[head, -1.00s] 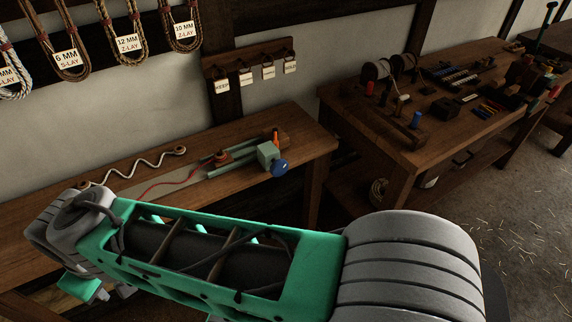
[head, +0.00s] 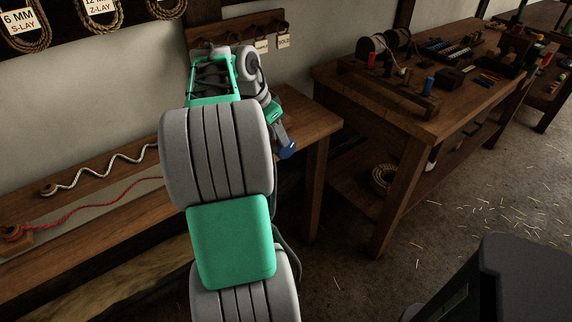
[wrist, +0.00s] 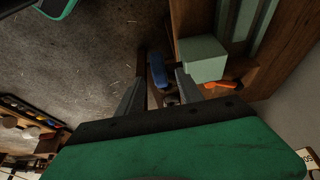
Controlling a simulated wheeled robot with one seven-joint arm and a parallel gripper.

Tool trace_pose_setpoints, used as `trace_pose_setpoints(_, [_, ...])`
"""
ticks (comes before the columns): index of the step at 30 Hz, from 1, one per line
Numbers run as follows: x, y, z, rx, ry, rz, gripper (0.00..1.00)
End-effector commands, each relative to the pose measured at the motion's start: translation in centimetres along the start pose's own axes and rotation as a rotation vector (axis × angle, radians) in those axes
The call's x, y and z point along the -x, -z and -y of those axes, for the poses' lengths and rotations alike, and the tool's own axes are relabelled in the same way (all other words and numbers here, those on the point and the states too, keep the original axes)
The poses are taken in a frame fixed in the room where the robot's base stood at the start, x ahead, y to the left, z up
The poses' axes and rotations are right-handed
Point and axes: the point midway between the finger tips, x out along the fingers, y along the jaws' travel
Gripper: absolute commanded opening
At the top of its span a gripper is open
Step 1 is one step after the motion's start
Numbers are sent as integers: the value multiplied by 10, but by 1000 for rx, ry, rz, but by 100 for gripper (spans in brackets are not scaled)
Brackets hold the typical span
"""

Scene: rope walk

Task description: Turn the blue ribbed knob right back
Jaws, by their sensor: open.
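The blue ribbed knob (head: 288,150) shows at the right end of the near bench in the head view, below my gripper (head: 279,134), which partly covers it. In the wrist view the knob (wrist: 158,70) lies between the two dark fingers of my gripper (wrist: 162,77), closer to the left finger. The fingers are apart, and I cannot tell whether either touches the knob. A pale green block (wrist: 203,60) sits just right of the knob in the wrist view. In the head view my arm hides this block.
An orange piece (wrist: 222,85) lies beside the block. The near bench (head: 108,200) carries a white wavy cord (head: 100,168) and a red cord (head: 90,205). A second bench (head: 390,115) with spools and tools stands right, across a floor gap.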

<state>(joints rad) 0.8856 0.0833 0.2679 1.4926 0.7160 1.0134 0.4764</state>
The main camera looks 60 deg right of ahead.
Motion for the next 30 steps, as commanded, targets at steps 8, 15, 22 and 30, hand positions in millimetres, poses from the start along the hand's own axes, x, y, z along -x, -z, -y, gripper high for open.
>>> trace_pose_setpoints(8, [-45,4,-3,-20,-9,-1,44])
trace_pose_setpoints(15, [-75,5,-1,-17,-4,-3,44])
trace_pose_setpoints(22, [-77,4,-1,-15,-3,-2,44])
trace_pose_setpoints(30, [-77,4,-1,-14,-2,-2,24])
